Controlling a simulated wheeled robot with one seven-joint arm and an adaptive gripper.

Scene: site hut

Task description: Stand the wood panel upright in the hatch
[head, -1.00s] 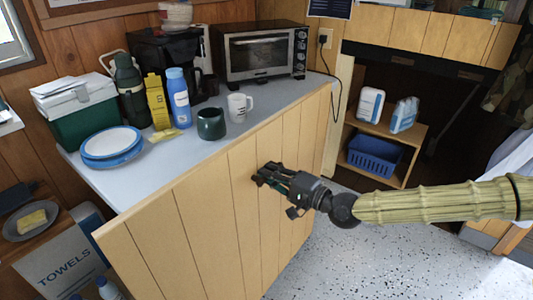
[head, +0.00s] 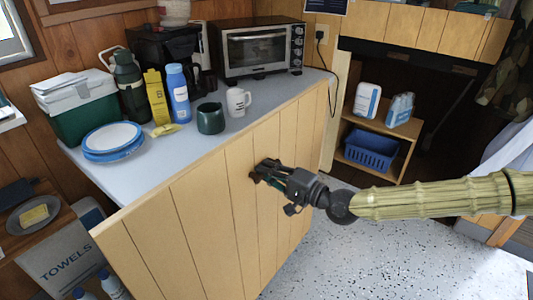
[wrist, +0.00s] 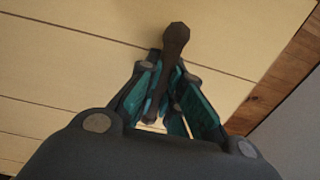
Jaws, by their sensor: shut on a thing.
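A light wood panel (head: 205,215) with long plank grooves stands along the front of the grey counter, its upper edge beside the counter top. The panel fills most of the wrist view (wrist: 80,75). My gripper (head: 260,172) is at the panel's face, right of its middle. In the wrist view my gripper (wrist: 163,105) has its teal-padded fingers closed around a dark handle (wrist: 175,42) with a rounded end, set against the planks. The hatch cannot be made out for certain; a dark opening (head: 400,60) shows under planked boards at the upper right.
The counter (head: 185,150) holds a green mug (head: 210,118), a white mug (head: 238,101), bottles, blue-rimmed plates (head: 111,138) and a toaster oven (head: 262,50). A low shelf (head: 408,150) with a blue basket (head: 371,149) stands behind my arm. Speckled floor (head: 380,250) is clear at the lower right.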

